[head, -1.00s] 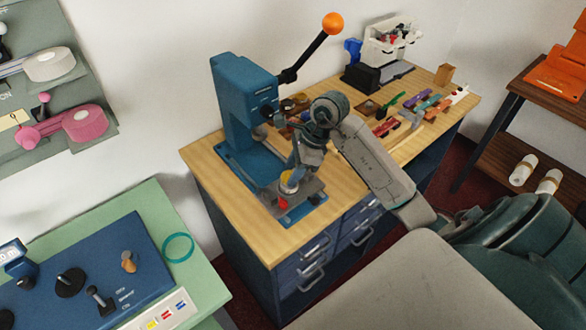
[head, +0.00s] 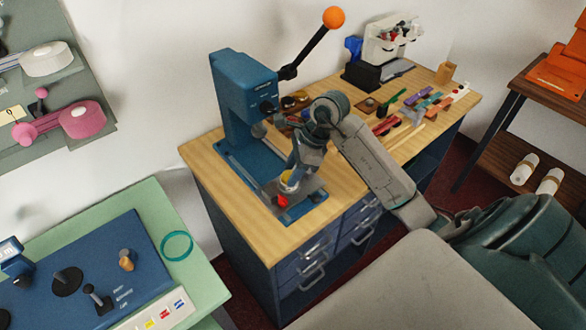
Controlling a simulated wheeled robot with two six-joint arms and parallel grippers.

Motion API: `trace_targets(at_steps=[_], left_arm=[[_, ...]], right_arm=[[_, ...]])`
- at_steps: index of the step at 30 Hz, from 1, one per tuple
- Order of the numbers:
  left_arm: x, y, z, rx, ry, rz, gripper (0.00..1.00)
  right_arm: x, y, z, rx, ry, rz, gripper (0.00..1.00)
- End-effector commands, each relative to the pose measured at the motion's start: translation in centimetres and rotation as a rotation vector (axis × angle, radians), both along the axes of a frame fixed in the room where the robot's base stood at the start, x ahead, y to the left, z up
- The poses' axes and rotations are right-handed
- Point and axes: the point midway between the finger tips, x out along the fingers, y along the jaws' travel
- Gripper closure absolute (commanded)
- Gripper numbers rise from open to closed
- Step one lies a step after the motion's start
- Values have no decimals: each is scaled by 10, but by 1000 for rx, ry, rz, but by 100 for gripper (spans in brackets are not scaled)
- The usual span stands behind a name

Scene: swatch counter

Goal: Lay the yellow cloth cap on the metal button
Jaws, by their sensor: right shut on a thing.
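My right gripper (head: 290,174) reaches down over the front of the blue press (head: 243,90) and is shut on the yellow cloth cap (head: 288,178). The cap shows only as a small yellow patch at the fingertips, low over the grey plate (head: 312,187) on the press base. The metal button is not clearly seen; a small pale grey shape shows just under the cap, and I cannot tell whether the two touch. My left gripper is out of view.
A red piece (head: 283,201) lies on the plate in front of the gripper. The press lever with its orange ball (head: 334,17) rises behind. The counter's front left is clear.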

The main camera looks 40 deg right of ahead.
Motion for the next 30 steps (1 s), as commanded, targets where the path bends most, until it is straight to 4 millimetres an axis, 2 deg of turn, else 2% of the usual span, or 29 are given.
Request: trace_targets(at_steps=[3, 4, 6, 8, 20, 23, 30], left_arm=[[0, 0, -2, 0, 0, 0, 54], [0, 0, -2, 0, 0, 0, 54], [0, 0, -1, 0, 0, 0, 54], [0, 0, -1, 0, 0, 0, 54], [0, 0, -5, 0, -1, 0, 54], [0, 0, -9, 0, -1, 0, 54], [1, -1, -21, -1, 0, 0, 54]], right_arm=[[0, 0, -2, 0, 0, 0, 69], [0, 0, -1, 0, 0, 0, 59], [0, 0, -1, 0, 0, 0, 45], [0, 0, -1, 0, 0, 0, 35], [-1, -4, 5, -2, -2, -1, 35], [-3, -9, 17, -5, -3, 0, 35], [-11, -26, 57, -6, -5, -1, 35]])
